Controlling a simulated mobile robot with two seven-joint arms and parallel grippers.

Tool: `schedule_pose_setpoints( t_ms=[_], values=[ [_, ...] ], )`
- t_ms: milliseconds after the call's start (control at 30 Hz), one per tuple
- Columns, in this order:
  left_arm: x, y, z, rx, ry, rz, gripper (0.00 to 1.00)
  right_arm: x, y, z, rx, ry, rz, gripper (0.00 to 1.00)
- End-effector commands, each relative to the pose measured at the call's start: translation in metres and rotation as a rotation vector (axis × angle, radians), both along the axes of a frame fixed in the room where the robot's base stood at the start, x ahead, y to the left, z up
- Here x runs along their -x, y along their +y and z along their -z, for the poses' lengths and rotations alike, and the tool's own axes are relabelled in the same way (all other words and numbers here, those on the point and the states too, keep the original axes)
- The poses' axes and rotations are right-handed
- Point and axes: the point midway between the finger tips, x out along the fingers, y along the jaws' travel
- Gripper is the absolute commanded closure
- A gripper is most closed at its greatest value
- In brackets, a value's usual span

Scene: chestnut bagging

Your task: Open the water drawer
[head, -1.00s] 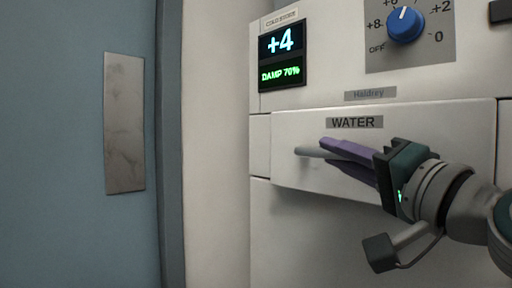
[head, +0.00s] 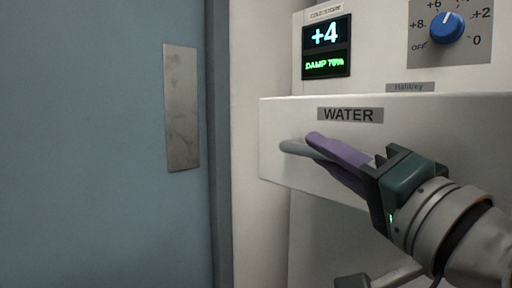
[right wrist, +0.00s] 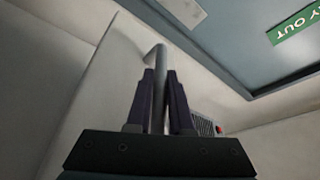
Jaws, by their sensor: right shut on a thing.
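The water drawer (head: 285,118) is a white front with a grey WATER label (head: 350,115), in the middle right of the head view. It stands out from the cabinet face. Its grey bar handle (head: 296,147) runs across the front; its left end shows, the rest is covered by my gripper. My right gripper (head: 325,150) has purple fingers shut on the handle. In the right wrist view the bent grey handle (right wrist: 158,62) runs between the two dark fingers (right wrist: 160,100). The inside of the drawer is hidden. My left gripper is not in view.
Above the drawer are a display (head: 325,47) reading +4 and DAMP 70%, and a blue knob (head: 447,27). A blue door (head: 90,140) with a metal plate (head: 181,108) fills the left. A green sign (right wrist: 298,24) shows in the right wrist view.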

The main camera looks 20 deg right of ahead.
Motion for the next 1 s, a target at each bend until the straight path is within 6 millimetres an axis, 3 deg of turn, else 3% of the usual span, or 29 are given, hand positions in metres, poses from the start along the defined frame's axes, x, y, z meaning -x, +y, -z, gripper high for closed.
schedule_pose_setpoints(
  t_ms=[300,333,600,867,1000],
  values=[
    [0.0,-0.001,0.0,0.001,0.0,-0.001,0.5,0.0,0.0,0.0,0.0,-0.001,0.001,1.0],
    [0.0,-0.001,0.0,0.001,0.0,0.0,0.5,0.0,0.0,0.0,0.0,-0.001,0.001,0.79],
    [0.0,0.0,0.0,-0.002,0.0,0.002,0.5,0.0,0.0,0.0,0.001,-0.001,0.001,0.5],
    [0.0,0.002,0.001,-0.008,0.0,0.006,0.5,0.001,0.0,0.001,0.001,0.001,0.001,0.5],
    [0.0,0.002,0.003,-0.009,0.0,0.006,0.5,0.013,-0.001,0.005,0.002,0.003,0.0,0.5]
  ],
)
